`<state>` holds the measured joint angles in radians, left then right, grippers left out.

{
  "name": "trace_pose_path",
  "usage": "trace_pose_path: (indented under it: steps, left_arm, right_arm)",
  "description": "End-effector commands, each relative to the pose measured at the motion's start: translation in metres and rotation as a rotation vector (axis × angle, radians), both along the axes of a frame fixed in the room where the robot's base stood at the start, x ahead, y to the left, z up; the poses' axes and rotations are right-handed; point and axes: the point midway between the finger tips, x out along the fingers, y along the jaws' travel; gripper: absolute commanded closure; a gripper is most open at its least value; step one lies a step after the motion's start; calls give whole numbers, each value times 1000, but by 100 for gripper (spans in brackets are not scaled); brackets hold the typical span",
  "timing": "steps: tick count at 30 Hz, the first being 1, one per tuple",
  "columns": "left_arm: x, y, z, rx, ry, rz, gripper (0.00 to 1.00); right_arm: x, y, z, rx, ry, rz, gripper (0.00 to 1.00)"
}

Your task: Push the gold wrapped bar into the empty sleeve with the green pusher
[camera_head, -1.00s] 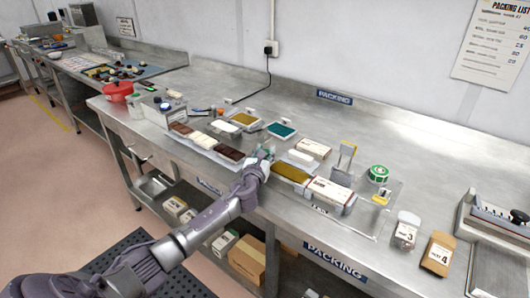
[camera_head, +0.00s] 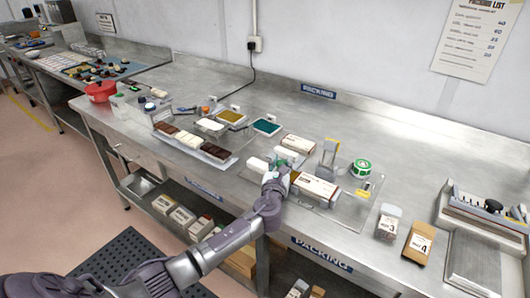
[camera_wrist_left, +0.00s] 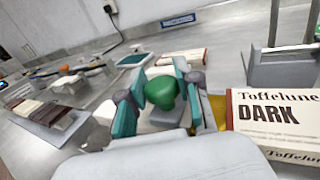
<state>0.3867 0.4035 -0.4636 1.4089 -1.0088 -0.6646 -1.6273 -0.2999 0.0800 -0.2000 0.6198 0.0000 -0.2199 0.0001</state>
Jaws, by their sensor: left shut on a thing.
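My left gripper (camera_head: 280,175) is shut on the green pusher, whose rounded green knob (camera_wrist_left: 160,92) shows between the teal finger pads in the left wrist view. The sleeve (camera_head: 318,188) is a white and brown carton lettered "Toffelune DARK"; it also shows at the right of the left wrist view (camera_wrist_left: 275,115). It lies just right of my gripper. A small part of the gold wrapped bar (camera_wrist_left: 217,106) shows between my right-hand finger and the sleeve's near end. The rest of the bar and the pusher's front face are hidden. My right gripper is not in view.
A metal stand (camera_head: 330,152) and a green tape roll (camera_head: 361,168) stand behind the sleeve. Another carton (camera_head: 298,145) lies behind my gripper. A tray of bars (camera_head: 195,143) is to the left. Bare steel lies in front of the wall.

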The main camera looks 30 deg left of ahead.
Motion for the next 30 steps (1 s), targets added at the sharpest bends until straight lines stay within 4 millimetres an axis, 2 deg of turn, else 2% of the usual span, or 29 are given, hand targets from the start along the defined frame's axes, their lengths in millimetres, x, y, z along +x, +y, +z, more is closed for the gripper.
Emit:
trace_pose_path:
  steps: [1, 6, 19, 20, 24, 30]
  left_arm:
    - [-1, -11, 1, -3, 0, -3, 100]
    - [-2, -29, 0, -1, 1, -2, 100]
    - [-3, -36, -1, -1, 1, -4, 100]
    - [-3, -36, -1, -1, 1, -5, 65]
    - [-3, -36, -1, -1, 1, -5, 42]
    - [-3, -35, -1, 0, 0, -2, 41]
  right_arm:
    - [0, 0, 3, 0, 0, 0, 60]
    - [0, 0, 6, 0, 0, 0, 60]
    - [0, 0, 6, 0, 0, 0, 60]
    - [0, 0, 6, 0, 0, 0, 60]
    - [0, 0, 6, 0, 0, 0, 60]
    - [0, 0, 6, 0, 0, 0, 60]
